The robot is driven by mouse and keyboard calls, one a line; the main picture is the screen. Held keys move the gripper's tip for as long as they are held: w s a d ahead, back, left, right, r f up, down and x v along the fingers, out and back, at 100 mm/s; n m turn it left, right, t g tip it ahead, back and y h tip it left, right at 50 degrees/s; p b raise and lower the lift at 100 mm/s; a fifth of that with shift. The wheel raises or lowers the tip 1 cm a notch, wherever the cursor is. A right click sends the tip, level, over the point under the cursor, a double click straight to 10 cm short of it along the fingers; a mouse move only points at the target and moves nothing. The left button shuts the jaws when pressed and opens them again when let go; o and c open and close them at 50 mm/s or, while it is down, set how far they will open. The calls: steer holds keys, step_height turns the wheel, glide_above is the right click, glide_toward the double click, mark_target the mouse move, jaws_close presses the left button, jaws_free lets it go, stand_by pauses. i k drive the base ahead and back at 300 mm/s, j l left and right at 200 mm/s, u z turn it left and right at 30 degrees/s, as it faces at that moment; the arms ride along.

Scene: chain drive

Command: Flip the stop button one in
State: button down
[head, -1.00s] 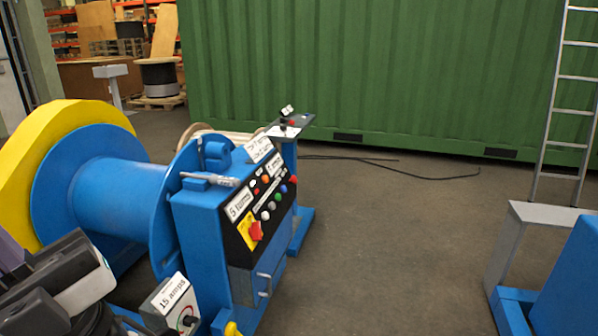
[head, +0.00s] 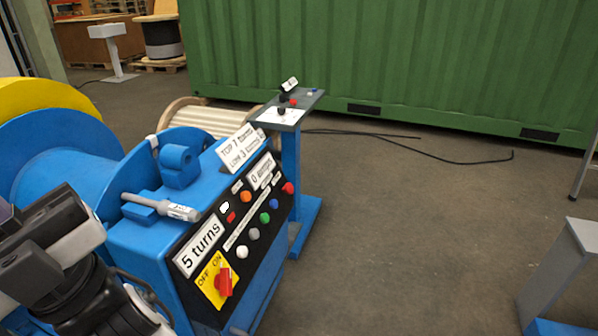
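A blue drive machine (head: 150,240) carries a black sloped control panel (head: 215,255). A row of round buttons runs along it: white, grey, green, blue, and a red button (head: 288,188) at the far end. A red rotary switch (head: 223,282) sits on a yellow OFF/ON plate at the near end. A small pedestal (head: 291,120) behind carries another red button (head: 293,102). I cannot read which one is the stop button. My dark gripper (head: 45,245) shows at the lower left, left of the panel and apart from the buttons; its fingertips are not clear.
A grey-handled lever (head: 160,206) lies across the machine top. A blue drum (head: 60,170) with a yellow rim stands at the left. A green container (head: 400,65) closes off the back.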

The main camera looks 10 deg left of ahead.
mark_target(289, 188)
steer(key=i, duration=0.55)
steer(key=i+l+u, duration=0.15)
steer(key=i, duration=0.4)
